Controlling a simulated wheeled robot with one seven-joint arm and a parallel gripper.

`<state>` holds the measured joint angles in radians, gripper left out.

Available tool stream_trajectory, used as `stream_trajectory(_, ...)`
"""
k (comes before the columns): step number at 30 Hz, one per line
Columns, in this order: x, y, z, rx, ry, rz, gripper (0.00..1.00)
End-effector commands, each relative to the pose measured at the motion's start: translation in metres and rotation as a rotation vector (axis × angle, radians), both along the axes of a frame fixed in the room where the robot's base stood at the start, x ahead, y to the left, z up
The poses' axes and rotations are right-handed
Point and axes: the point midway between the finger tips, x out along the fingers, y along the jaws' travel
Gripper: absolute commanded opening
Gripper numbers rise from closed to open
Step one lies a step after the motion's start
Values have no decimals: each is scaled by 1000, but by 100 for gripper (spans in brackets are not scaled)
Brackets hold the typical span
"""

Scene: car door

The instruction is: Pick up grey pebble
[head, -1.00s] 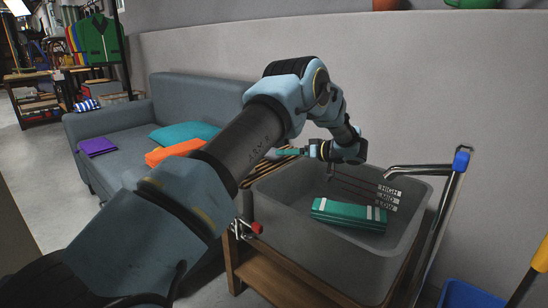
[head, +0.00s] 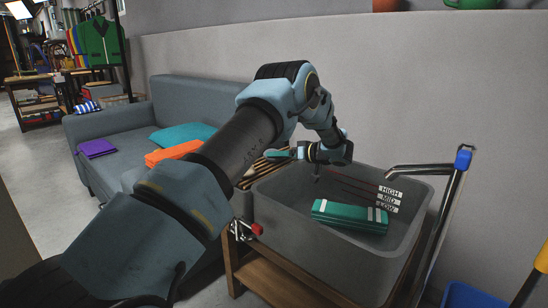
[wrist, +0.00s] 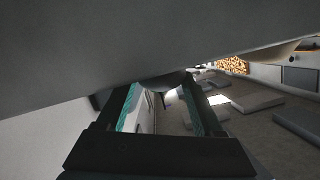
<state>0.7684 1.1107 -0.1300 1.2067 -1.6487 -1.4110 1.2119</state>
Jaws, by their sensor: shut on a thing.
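My gripper (head: 279,156) is over the left rim of the grey basin in the head view, its teal fingers pointing left. In the wrist view the two teal-lined fingers (wrist: 160,92) stand apart with a dark grey rounded thing, apparently the grey pebble (wrist: 163,82), between their tips. My gripper is shut on it. Only part of the pebble shows below a large grey surface. I cannot make out the pebble in the head view.
The grey basin (head: 290,240) sits on a wooden-shelved cart with a metal handle (head: 445,215). A green box (head: 350,216) lies in the basin. A blue-grey sofa (head: 190,100) with cushions stands behind to the left. A grey wall (head: 440,100) is behind the basin.

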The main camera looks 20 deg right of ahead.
Motion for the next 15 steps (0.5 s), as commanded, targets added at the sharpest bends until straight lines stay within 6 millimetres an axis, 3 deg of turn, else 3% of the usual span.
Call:
stream_trajectory(1, 0, 0, 0, 0, 0, 0, 25)
stream_trajectory(8, 0, 0, 0, -1, 1, 0, 0)
stream_trajectory(15, 0, 0, 0, -1, -1, 0, 0)
